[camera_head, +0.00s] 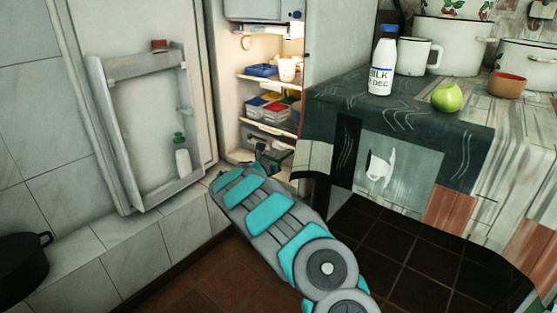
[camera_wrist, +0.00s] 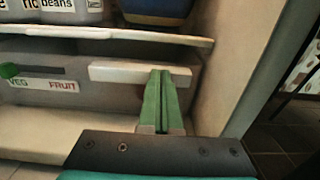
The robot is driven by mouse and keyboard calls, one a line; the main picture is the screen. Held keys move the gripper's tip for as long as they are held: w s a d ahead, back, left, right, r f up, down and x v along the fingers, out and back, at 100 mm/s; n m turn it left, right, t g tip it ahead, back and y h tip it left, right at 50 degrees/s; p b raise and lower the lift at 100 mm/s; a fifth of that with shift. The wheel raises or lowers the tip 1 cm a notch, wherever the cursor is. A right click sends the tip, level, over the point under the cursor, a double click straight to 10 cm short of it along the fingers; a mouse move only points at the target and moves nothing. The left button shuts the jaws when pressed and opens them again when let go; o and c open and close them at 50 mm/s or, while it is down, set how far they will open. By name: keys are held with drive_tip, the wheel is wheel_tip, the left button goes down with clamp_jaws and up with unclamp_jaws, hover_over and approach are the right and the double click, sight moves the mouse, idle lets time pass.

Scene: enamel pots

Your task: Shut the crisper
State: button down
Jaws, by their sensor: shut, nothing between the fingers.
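The crisper (camera_wrist: 95,97) is a grey drawer front low in the fridge, labelled VEG and FRUIT, with a green slider (camera_wrist: 10,70) at its left and a pale handle bar (camera_wrist: 112,72) at its right. My gripper (camera_wrist: 161,77) is shut and empty, its green fingers pointing at the crisper's right side and overlapping the handle bar in the wrist view. I cannot tell whether the tips touch it. In the head view my gripper (camera_head: 262,152) reaches into the fridge's lower part, and my arm hides much of the crisper. How far the drawer stands out is unclear.
The fridge door (camera_head: 145,125) stands wide open at left. A shelf (camera_wrist: 100,33) with containers lies just above the crisper, and the fridge's side wall (camera_wrist: 228,70) is close at right. A counter (camera_head: 480,130) holds a milk bottle (camera_head: 382,68), pots and a green apple (camera_head: 447,98).

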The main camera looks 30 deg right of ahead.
drive_tip(key=shift+w+d+r, duration=0.2)
drive_tip(key=shift+w+d, duration=0.05)
drive_tip(key=shift+d, duration=0.2)
drive_tip(key=shift+s+a, duration=0.2)
drive_tip(key=shift+a, duration=0.25)
drive_tip(key=p+v, duration=0.1)
drive_tip(key=v, duration=1.2)
drive_tip(key=shift+a, duration=0.2)
drive_tip(key=shift+f, duration=0.15)
